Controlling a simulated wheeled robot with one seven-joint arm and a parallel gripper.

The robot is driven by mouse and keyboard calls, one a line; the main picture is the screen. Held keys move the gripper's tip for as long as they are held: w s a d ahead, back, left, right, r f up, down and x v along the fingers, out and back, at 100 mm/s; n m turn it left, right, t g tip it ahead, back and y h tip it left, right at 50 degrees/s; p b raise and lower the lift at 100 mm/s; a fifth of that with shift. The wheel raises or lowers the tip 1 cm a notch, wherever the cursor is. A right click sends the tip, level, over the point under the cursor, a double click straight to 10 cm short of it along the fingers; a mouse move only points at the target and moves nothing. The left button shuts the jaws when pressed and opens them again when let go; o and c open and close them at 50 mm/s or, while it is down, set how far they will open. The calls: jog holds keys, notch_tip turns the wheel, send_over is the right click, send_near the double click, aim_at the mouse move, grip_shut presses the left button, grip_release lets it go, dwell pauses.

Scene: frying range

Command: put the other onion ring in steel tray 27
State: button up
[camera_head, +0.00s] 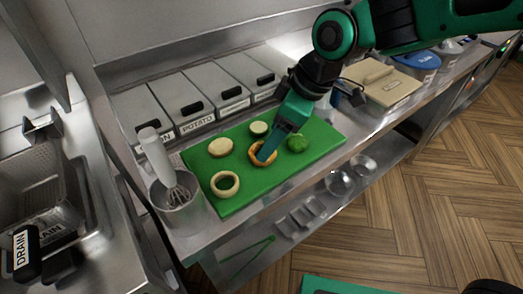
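A pale onion ring (215,188) lies flat at the front left of the green cutting board (240,198). A browned ring (253,157), which looks like another onion ring, is at the middle of the board. My gripper (264,156) points down at this browned ring, and its green fingers cover part of it. Whether the fingers are open or closed on the ring cannot be made out. I cannot read a number 27 on any tray. Small steel trays (301,214) stand on the lower shelf, with no readable label.
A steel pot with a whisk (178,207) stands left. Lidded bins (215,84) line the back. A drain basket (28,186) is far left.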

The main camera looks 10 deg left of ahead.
jog(key=shift+s+x, duration=0.1)
jog(key=shift+x, duration=0.85)
jog(key=shift+s+x, duration=0.15)
jog(key=shift+x, duration=0.8)
jog(key=shift+c, duration=0.5)
jog(key=c, duration=0.8)
